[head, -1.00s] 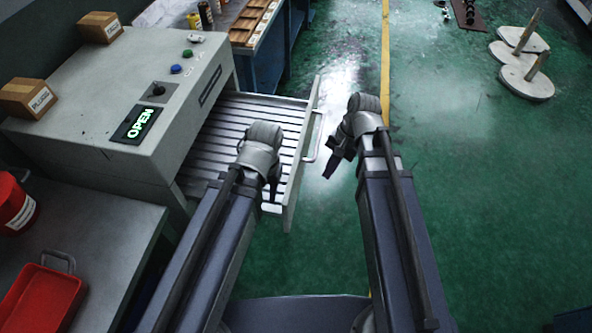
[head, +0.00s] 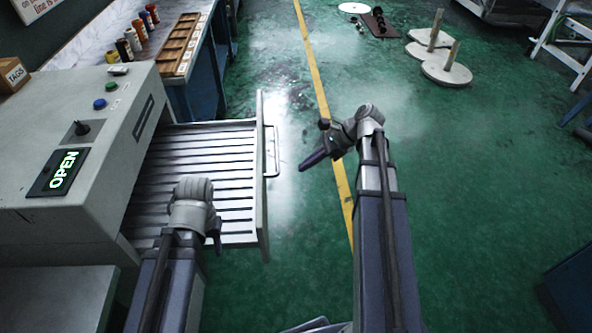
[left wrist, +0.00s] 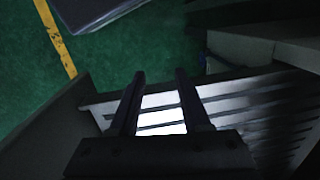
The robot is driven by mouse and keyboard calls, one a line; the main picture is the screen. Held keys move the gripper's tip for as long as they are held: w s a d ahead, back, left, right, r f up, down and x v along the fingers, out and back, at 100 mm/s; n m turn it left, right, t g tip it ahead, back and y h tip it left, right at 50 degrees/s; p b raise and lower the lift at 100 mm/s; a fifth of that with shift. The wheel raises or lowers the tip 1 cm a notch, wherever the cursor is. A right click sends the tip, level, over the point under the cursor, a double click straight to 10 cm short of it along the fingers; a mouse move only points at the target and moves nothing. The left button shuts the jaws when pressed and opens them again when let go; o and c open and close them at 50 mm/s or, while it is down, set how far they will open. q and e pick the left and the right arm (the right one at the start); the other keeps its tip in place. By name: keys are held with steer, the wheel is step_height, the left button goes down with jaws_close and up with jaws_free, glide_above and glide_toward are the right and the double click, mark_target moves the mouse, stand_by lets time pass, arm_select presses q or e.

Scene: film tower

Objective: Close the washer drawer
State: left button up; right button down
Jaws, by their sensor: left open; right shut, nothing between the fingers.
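The washer drawer (head: 200,172) is pulled out from the grey washer (head: 85,140), its slatted inside showing. Its front panel (head: 262,200) carries a handle (head: 272,150) on the outer face.
A blue bench (head: 195,90) with spools (head: 135,38) and a wooden tray (head: 180,43) stands behind the washer. Round plates with posts (head: 445,73) sit on the floor at the back right. The green floor right of the drawer is clear around a yellow line (head: 318,85).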

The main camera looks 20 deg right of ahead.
steer(key=w+a+f+b, duration=0.2)
steer(key=a+f+b, duration=0.2)
steer(key=a, duration=0.5)
steer(key=shift+w+a+f+b, duration=0.2)
steer(key=shift+w+f+b, duration=0.2)
steer(key=shift+f, duration=0.5)
